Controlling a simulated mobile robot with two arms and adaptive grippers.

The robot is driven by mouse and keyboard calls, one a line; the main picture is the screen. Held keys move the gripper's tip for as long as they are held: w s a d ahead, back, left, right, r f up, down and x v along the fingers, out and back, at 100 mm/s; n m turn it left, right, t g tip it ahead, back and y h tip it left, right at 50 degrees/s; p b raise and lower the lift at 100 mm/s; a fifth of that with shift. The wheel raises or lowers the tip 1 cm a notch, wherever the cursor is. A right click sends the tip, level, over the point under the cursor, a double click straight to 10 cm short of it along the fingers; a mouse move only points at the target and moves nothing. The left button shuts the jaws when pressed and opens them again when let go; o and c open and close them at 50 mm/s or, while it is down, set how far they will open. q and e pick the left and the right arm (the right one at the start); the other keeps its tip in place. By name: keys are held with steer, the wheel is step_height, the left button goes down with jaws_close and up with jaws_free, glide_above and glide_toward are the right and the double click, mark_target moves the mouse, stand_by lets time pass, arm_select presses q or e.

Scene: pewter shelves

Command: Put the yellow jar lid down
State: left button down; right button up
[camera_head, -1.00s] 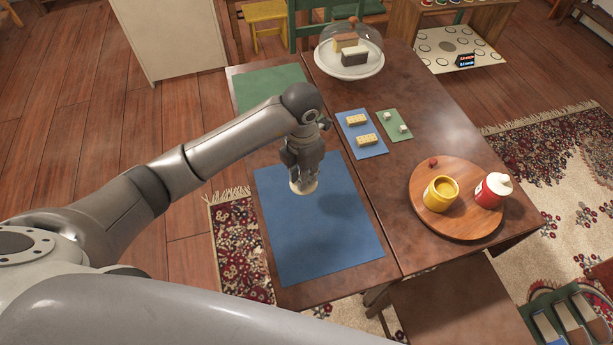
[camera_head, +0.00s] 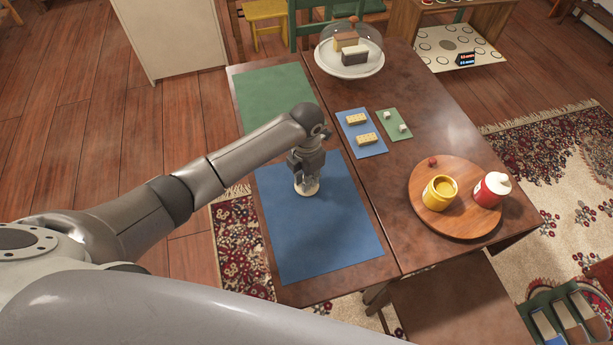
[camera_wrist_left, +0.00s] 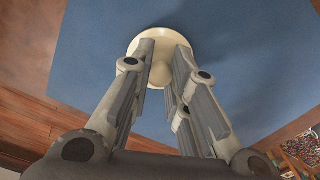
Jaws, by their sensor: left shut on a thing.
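The yellow jar lid, a cream disc with a round knob, is seen at the far end of the blue mat (camera_head: 322,235) in the head view (camera_head: 311,190). In the left wrist view its disc (camera_wrist_left: 142,42) and knob (camera_wrist_left: 160,74) show between the fingers. My left gripper (camera_head: 304,180) points down and is shut on the knob, with the disc below the fingertips. I cannot tell whether the lid touches the mat. The yellow jar (camera_head: 440,196) stands without a lid on the round wooden board (camera_head: 460,228). My right gripper is not in view.
A red jar (camera_head: 488,192) with a white lid and a small red item (camera_head: 433,161) are also on the board. A green mat (camera_head: 270,95), small mats with blocks (camera_head: 357,119) and a domed cake plate (camera_head: 348,68) lie farther back. Most of the blue mat is clear.

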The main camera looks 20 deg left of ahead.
arm_select(q)
steer(key=shift+f, duration=0.15)
steer(key=c, duration=1.4)
jaws_free()
steer(key=shift+r, duration=0.3)
steer(key=shift+r+b, duration=0.6)
steer(key=shift+r, duration=5.3)
